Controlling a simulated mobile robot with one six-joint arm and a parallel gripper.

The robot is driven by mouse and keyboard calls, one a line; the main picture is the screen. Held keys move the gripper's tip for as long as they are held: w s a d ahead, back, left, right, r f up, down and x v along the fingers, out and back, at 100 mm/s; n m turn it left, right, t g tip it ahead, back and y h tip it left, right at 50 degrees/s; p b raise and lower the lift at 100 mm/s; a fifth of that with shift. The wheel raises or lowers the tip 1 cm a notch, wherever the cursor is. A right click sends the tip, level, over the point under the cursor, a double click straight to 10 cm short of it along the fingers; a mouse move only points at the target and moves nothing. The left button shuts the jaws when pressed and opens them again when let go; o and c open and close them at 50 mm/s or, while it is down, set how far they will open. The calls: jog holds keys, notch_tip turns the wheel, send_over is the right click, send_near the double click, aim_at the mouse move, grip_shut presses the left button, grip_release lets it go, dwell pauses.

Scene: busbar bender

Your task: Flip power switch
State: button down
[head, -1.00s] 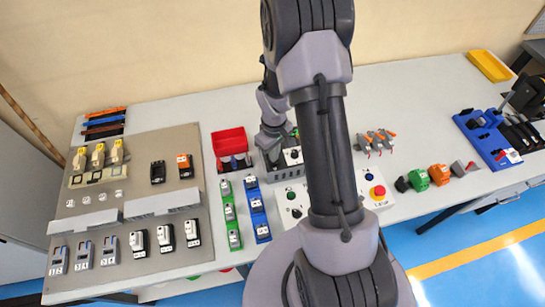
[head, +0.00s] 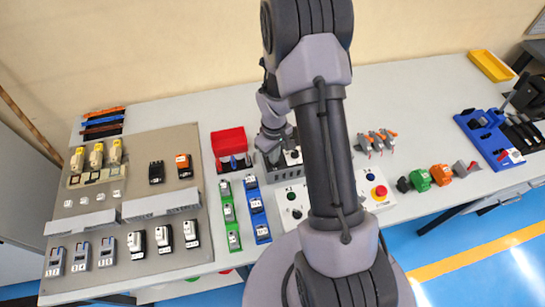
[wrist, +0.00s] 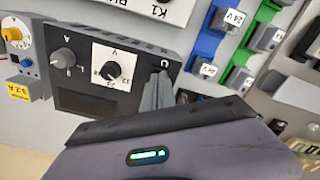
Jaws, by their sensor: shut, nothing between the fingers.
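The dark power supply box (wrist: 100,80) fills the upper left of the wrist view. It has a grey knob (wrist: 64,57) marked A and a black knob (wrist: 110,71) on a white dial marked V. My shut, empty grey fingers (wrist: 160,86) are at the right end of its face, close to a white mark. No power switch shows clearly; the fingers may cover it. Whether they touch the face cannot be told. In the head view the box (head: 287,174) stands mid-table, with my gripper (head: 277,148) over its left part, partly hidden by my arm.
A red bin (head: 228,141) stands left of the box. Green (head: 228,213) and blue (head: 257,211) terminal rows lie in front of it. A control panel with a red button (head: 380,191) is to the right. A grey component board (head: 120,235) fills the left of the table.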

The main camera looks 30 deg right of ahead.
notch_tip(320, 180, up, 7)
jog(key=p, duration=0.5)
jog(key=shift+s, duration=0.1)
dwell(0.3)
